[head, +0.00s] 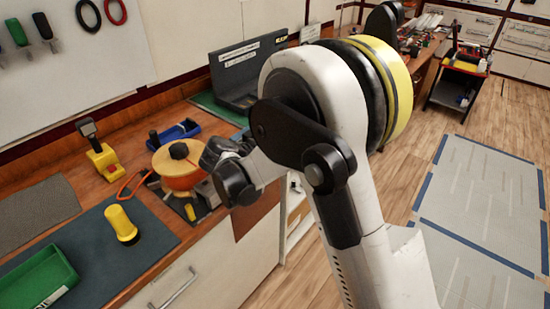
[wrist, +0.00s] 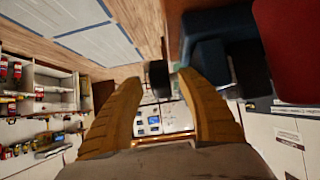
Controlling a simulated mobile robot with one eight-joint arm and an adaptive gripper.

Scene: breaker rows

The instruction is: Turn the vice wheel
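A round orange body with a black knob on top (head: 178,172) sits on the wooden bench in the head view; I cannot tell whether it is the vice wheel. My gripper (wrist: 160,82) shows in the wrist view as two tan fingers, spread apart with nothing held. A small dark block (wrist: 158,74) appears between and beyond the fingertips. A dark blue body (wrist: 215,30) and a dark red part (wrist: 284,35) lie to their right, close to the camera. In the head view my arm hides some of the bench, and the fingers are not clear.
An open grey case (head: 246,72) stands behind. The floor at right (head: 485,200) is open.

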